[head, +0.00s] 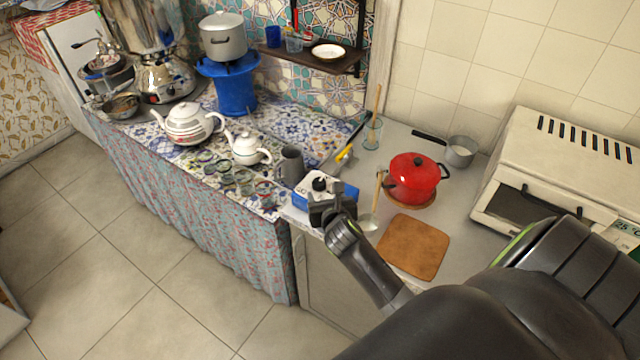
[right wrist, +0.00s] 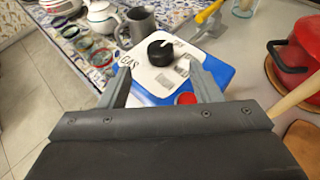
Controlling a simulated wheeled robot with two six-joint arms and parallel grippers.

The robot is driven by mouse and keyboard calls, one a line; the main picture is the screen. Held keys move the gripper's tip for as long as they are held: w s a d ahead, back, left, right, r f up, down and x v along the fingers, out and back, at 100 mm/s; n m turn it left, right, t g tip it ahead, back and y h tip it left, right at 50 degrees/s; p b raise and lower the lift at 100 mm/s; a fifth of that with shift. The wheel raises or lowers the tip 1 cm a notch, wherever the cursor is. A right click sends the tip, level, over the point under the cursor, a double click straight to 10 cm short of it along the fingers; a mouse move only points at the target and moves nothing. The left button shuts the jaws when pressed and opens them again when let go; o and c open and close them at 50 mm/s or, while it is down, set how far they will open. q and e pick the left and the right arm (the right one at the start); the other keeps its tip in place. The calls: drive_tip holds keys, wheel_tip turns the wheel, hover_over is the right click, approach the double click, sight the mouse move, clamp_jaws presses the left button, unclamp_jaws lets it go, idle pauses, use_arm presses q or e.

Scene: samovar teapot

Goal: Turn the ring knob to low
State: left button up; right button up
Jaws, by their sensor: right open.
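A black round knob (right wrist: 160,50) with a pale pointer mark sits on a white panel marked GAS, on top of a blue box (right wrist: 228,74). In the head view the knob (head: 320,184) and the box (head: 349,193) are at the counter's front, beside the patterned cloth. My right gripper (right wrist: 160,85) is open and empty. Its two fingers are spread over the near part of the panel, with the knob beyond them and between their lines. The head view shows this gripper (head: 332,212) just in front of the knob, partly covering the box. My left gripper is not in view.
A red button (right wrist: 186,98) is on the box's near part. A grey mug (head: 291,165) and several glasses stand left of the box. A wooden-handled ladle (head: 369,222), red pot (head: 413,178) and brown board (head: 413,246) are to the right. The counter's front edge is close.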

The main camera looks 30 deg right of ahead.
sight(319, 184)
drive_tip(key=x, duration=0.7)
drive_tip(key=shift+w+d+f, duration=0.15)
drive_tip(key=shift+w+f, duration=0.05)
drive_tip(key=shift+w, duration=0.1)
drive_tip(key=shift+c, duration=0.5)
drive_tip(key=c, duration=0.9)
drive_tip(key=shift+b, duration=0.3)
